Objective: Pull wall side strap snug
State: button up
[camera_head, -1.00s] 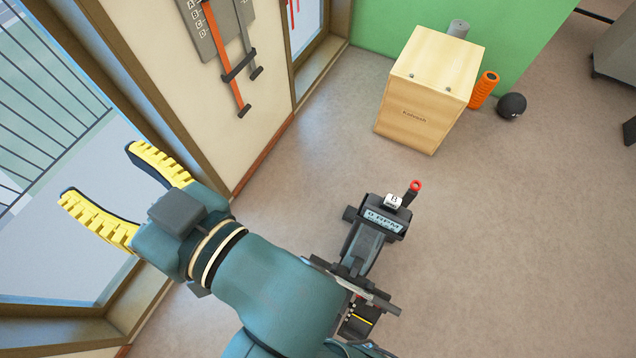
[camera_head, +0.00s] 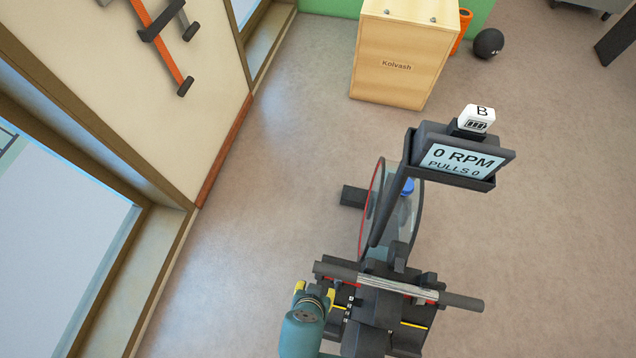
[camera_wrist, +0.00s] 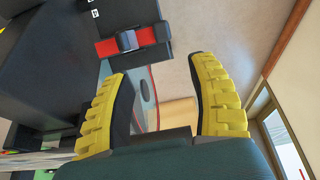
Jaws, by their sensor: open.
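The rowing machine's dark footrest (camera_head: 375,328) is at the bottom of the head view, with a handle bar (camera_head: 392,287) lying across it. My gripper (camera_head: 315,289) is low at its left, wall-facing side. In the wrist view, a red strap (camera_wrist: 107,47) with a dark buckle (camera_wrist: 128,40) crosses a black foot part at the top. My gripper (camera_wrist: 160,72) is open there, its yellow fingers apart and below the strap in the picture. Nothing shows between the fingertips. The strap's loose end is not clear, and in the head view my arm and the bar partly hide this side.
The monitor (camera_head: 460,158) reads 0 RPM, PULLS 0, with a white B block (camera_head: 478,117) on top. The flywheel (camera_head: 385,208) stands beyond the bar. Left are the wall (camera_head: 175,120) and window; a wooden box (camera_head: 400,60) stands behind. Floor between wall and machine is clear.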

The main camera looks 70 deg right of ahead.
jog(key=b+x, duration=0.2)
jog(key=x, duration=0.3)
jog(key=b+x, duration=0.2)
jog(key=x, duration=0.3)
jog(key=b+x, duration=0.3)
jog(key=x, duration=0.2)
jog(key=shift+w+f, duration=0.15)
jog(key=shift+w, duration=0.15)
jog(key=shift+s+a, duration=0.1)
grip_shut()
